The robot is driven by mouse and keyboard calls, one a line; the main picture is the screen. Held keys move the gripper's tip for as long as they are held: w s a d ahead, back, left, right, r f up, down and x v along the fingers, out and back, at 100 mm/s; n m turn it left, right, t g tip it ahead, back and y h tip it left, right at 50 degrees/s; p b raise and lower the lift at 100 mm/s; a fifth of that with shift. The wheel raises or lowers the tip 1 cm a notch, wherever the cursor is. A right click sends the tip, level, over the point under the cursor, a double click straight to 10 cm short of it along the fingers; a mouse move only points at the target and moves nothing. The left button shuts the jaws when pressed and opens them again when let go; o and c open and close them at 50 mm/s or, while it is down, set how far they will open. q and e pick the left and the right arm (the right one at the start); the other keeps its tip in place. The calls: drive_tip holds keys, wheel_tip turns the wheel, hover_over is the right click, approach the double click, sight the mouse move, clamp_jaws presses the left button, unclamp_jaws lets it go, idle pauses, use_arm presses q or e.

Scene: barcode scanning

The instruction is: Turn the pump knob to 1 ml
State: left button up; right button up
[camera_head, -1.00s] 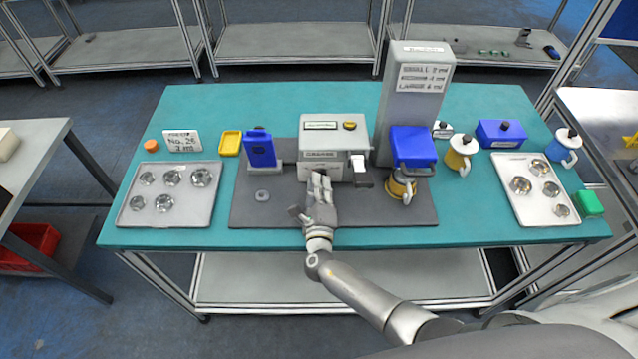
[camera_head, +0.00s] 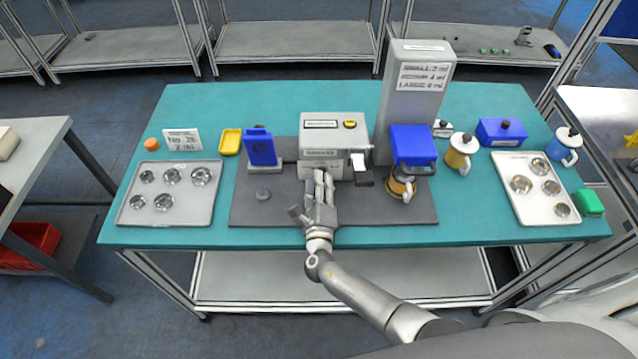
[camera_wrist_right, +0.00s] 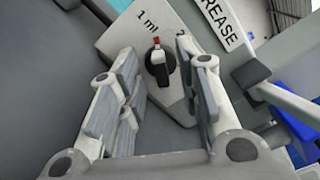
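The pump, a grey box (camera_head: 345,128), stands at the middle of the teal table. In the right wrist view its dial face (camera_wrist_right: 118,40) carries a black knob (camera_wrist_right: 161,68) with a red mark at its upper end. The red mark points up, near the printed "1 ml"; a second label to the right is partly hidden by a finger. My right gripper (camera_wrist_right: 160,88) is open, with its fingers on either side of the knob; I see no clear contact. In the head view my right gripper (camera_head: 324,178) is in front of the pump and the knob is hidden.
A blue device (camera_head: 260,148) stands left of the pump. A tray (camera_head: 205,212) with metal parts is at left.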

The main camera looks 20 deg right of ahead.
drive_tip(key=v, duration=1.1)
drive_tip(key=shift+s, duration=0.25)
